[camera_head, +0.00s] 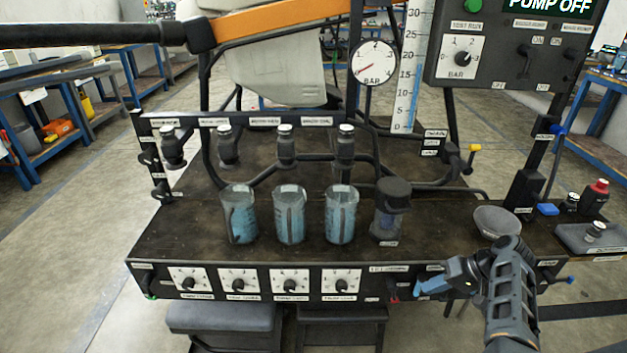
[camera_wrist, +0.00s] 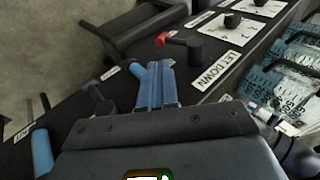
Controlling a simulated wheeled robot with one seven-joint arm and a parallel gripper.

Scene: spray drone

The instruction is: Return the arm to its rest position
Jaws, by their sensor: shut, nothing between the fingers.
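My arm (camera_head: 510,292) reaches in from the lower right, in front of the right end of the bench. My gripper (camera_head: 425,287) points left along the bench's front edge; its blue fingers are together and empty. In the wrist view my gripper (camera_wrist: 155,82) shows close to the front panel, near a red-handled valve (camera_wrist: 178,43) and the label LET DOWN (camera_wrist: 218,70). I cannot tell whether the fingers touch anything there.
Several jars of blue liquid (camera_head: 289,215) stand on the dark bench (camera_head: 190,245). Dials (camera_head: 290,282) line its front panel. A grey bowl (camera_head: 497,222) and a red-capped bottle (camera_head: 596,196) are at the right. A gauge (camera_head: 373,63) hangs above. The floor at the left (camera_head: 75,260) is clear.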

